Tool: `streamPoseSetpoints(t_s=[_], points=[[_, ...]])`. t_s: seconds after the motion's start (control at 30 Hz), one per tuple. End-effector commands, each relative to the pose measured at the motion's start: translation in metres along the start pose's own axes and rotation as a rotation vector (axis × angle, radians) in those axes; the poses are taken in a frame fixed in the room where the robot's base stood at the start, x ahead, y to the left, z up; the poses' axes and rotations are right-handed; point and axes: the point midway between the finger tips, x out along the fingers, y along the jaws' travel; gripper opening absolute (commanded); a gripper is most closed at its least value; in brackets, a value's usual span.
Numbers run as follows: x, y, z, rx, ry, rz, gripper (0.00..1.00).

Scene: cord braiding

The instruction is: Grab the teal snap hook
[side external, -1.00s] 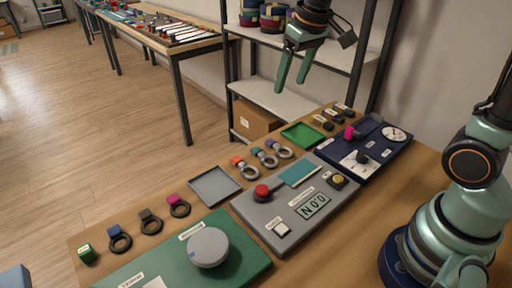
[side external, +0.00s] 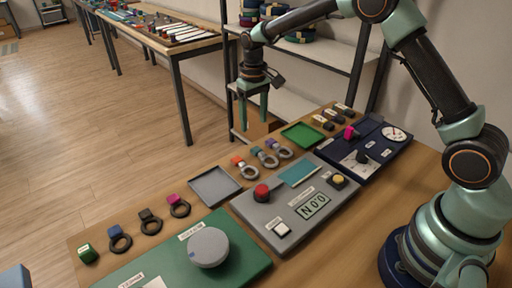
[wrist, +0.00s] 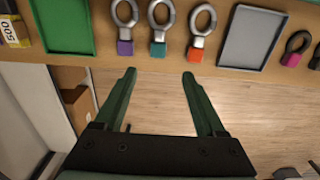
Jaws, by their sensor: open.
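The teal snap hook (side external: 266,159), a grey metal ring with a teal tab, lies on the wooden table between the orange snap hook (side external: 244,168) and the purple snap hook (side external: 279,150). In the wrist view the teal hook (wrist: 159,27) is at top centre, its teal tab towards me. My gripper (side external: 253,122) points down, open and empty, above and behind the hook row near the table's far edge. In the wrist view its fingertips (wrist: 160,74) are apart, below the teal tab and roughly in line with it. Nothing is between them but floor.
A grey tray (side external: 215,187) and a green tray (side external: 303,136) flank the hooks. In front stands a grey panel (side external: 262,222) with buttons. More dark-ringed hooks lie at the left. A shelf (side external: 300,104) with a cardboard box stands behind the table.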

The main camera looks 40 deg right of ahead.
Motion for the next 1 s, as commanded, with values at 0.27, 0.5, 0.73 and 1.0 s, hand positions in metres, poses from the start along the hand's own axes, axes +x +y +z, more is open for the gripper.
streamPoseSetpoints(t_s=[0.27, 0.5, 0.73, 1.0], points=[[0.039, 0.0, 0.001, 0.0, -0.002, 0.0, 0.72], [0.058, 0.002, 0.004, 0.0, -0.004, 0.0, 0.72], [0.089, 0.004, 0.006, 0.0, -0.001, 0.0, 0.72], [0.094, 0.004, 0.005, 0.0, 0.001, 0.0, 0.72]])
